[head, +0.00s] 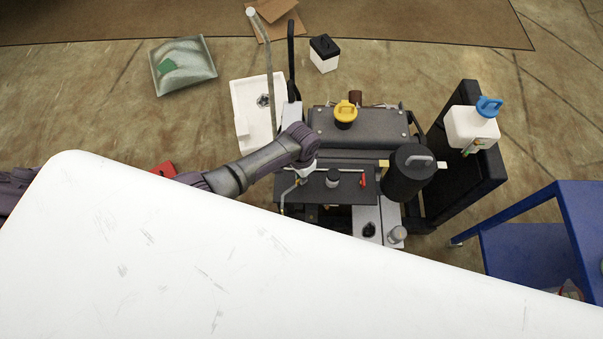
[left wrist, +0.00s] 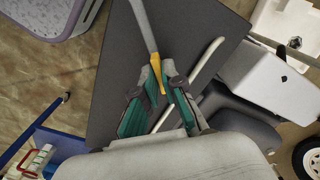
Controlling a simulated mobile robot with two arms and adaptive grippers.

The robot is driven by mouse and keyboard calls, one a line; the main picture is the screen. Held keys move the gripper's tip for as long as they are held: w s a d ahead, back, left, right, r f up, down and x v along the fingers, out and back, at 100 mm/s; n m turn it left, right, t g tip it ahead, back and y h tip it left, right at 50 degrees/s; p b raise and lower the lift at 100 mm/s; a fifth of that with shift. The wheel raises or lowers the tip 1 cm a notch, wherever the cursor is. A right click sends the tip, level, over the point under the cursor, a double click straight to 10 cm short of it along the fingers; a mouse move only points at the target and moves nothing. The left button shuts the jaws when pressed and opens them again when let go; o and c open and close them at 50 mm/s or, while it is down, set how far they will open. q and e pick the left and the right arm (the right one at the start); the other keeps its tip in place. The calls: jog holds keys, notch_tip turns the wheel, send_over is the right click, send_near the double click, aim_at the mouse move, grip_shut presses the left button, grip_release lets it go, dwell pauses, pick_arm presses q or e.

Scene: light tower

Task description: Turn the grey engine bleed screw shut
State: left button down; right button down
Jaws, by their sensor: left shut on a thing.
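My left gripper (head: 303,178) reaches down over the dark front plate of the engine (head: 322,188), beside a thin bent pipe (head: 284,203). In the left wrist view my left gripper (left wrist: 160,74) has its teal fingers close together on a yellow piece (left wrist: 157,76), from which a grey bar (left wrist: 144,25) runs up. I cannot tell whether this piece is the grey bleed screw; in the head view the hand hides the spot. My right gripper is in neither view.
A black cylinder (head: 407,175), a yellow cap (head: 345,112) and a white bottle with a blue cap (head: 472,128) stand near the engine. A white tray (head: 240,124) lies to its left. A blue cart (head: 530,245) stands at right. My white body fills the bottom.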

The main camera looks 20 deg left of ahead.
pick_arm(q)
jog(key=m, duration=0.4)
jog(key=shift+m, duration=0.3)
jog(key=shift+m+p, duration=0.3)
jog(key=shift+m, duration=1.5)
jog(key=c, duration=1.3)
grip_release()
notch_tip(320, 180, up, 12)
